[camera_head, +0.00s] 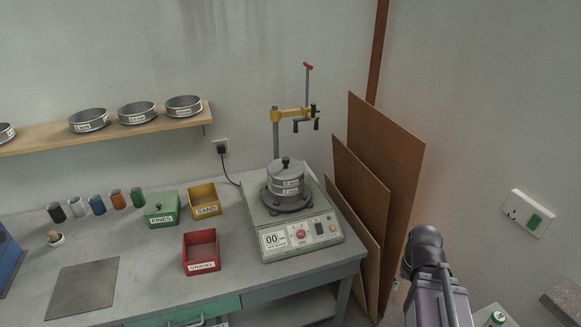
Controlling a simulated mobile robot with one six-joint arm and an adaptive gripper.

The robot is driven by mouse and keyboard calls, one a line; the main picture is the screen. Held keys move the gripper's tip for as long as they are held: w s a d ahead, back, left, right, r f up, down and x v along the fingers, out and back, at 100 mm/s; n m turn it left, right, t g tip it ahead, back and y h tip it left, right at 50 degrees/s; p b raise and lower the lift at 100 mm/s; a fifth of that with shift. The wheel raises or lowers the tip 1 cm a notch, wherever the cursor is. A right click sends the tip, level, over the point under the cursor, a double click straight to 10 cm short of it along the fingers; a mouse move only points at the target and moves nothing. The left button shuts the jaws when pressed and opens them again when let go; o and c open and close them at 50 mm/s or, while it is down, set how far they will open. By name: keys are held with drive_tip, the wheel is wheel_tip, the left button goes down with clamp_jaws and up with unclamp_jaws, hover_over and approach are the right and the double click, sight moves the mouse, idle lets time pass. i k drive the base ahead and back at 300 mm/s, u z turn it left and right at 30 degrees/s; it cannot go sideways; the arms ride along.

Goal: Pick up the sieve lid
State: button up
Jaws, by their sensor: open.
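The sieve lid (287,171) is a grey metal disc with a black knob on top. It sits on a short stack of round metal sieves (287,187) with white labels. The stack stands on the sieve shaker (263,222), a pale machine with a display and a red button, at the right end of the bench. A yellow clamp arm (291,114) on an upright post is above and behind the lid, apart from it. My gripper is not in view. Only a purple-grey link of my arm with a dark joint shows at lower right.
Green (163,211), yellow (204,203) and red (202,250) boxes stand left of the shaker. Several coloured cylinders line the back left. A wall shelf (150,134) holds more sieves. Brown boards (388,160) lean on the wall right of the bench. The bench front middle is mostly clear.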

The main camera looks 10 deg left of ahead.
sight(285, 168)
drive_tip(key=i, duration=0.9)
drive_tip(key=u, duration=0.05)
